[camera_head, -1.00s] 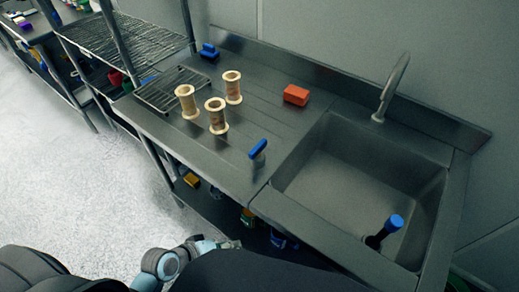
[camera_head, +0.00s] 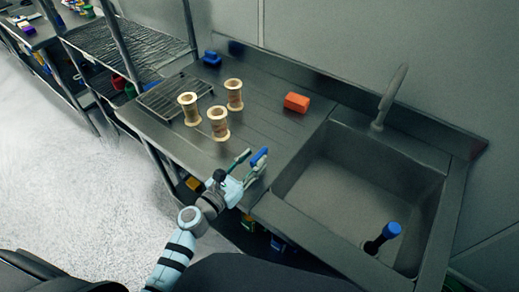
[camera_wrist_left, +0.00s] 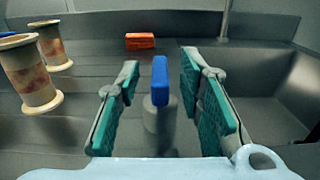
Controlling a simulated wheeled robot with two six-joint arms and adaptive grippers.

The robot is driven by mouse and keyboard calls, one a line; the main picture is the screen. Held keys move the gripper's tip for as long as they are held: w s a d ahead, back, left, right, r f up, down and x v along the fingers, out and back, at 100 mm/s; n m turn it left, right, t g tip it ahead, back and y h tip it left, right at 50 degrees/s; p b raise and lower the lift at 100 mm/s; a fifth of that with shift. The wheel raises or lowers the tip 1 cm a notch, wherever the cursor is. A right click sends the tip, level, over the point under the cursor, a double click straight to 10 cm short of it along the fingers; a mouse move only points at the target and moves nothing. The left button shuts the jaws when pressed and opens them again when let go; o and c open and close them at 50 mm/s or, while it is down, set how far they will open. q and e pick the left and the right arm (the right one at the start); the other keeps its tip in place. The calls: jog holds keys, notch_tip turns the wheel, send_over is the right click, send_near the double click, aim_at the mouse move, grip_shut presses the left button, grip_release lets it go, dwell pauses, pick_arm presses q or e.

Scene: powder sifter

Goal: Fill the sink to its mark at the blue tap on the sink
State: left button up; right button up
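The blue tap lever (camera_head: 259,155) sits on a short grey post at the left front of the sink (camera_head: 345,180). In the left wrist view the lever (camera_wrist_left: 160,80) stands upright between my fingers, with a gap on each side. My left gripper (camera_head: 250,164) is open at the lever and touches nothing that I can make out; the wrist view also shows it open (camera_wrist_left: 160,100). The grey spout (camera_head: 388,98) rises behind the basin. I see no water in the basin and cannot make out a mark. My right gripper is out of view.
A black object with a blue top (camera_head: 391,230) stands in the basin's front right. An orange block (camera_head: 297,102) lies behind the tap. Several cream spools, one here (camera_head: 218,123), a wire rack (camera_head: 172,98) and a blue object (camera_head: 211,58) occupy the left counter.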

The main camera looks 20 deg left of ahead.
aim_at(259, 154)
pick_arm(q)
jog(key=x, duration=0.3)
jog(key=shift+w+d, duration=0.1)
jog(key=shift+w, duration=0.1)
grip_shut()
